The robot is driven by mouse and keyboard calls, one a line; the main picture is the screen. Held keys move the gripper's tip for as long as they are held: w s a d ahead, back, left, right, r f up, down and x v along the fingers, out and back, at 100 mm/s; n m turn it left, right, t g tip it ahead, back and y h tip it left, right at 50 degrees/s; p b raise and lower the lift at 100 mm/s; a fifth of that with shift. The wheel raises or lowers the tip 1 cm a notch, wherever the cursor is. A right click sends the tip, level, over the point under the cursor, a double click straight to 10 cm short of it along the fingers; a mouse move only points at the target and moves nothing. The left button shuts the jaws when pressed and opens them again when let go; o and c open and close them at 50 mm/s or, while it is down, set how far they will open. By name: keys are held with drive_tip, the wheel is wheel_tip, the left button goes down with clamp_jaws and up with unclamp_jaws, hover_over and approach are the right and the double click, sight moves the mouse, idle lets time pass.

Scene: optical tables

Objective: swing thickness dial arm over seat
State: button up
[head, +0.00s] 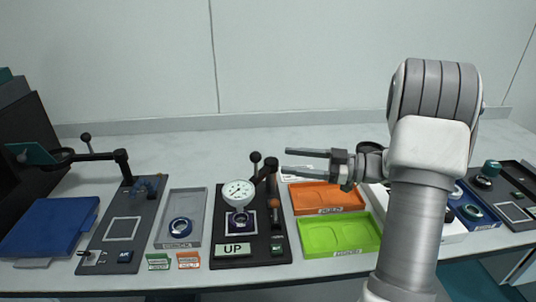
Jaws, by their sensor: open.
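The thickness dial (238,192) is a round white gauge on a short dark arm (262,176). The arm runs from a black post at the right of a black base plate (222,262). In this view the dial appears above the seat (240,222), a small framed square holding a dark round part. The dial hides part of the seat, and I cannot tell its exact height over it. A black ball knob (255,157) stands up near the post. My gripper (286,160) is open and empty, its two fingers pointing left, just right of the knob and post, apparently apart from them.
An "UP" sign (236,250) lies at the plate's front. Orange (328,197) and green (340,235) trays sit to the right, below my arm. A grey tray (165,222) with a blue ring and another black station (110,255) stand left. The bench behind is clear.

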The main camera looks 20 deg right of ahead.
drive_tip(key=shift+v, duration=2.35)
drive_tip(key=shift+r+p, duration=0.1)
drive_tip(key=shift+p, duration=0.2)
wheel_tip(320, 180, up, 5)
drive_tip(key=p, duration=0.4)
drive_tip(key=shift+w+a, duration=0.1)
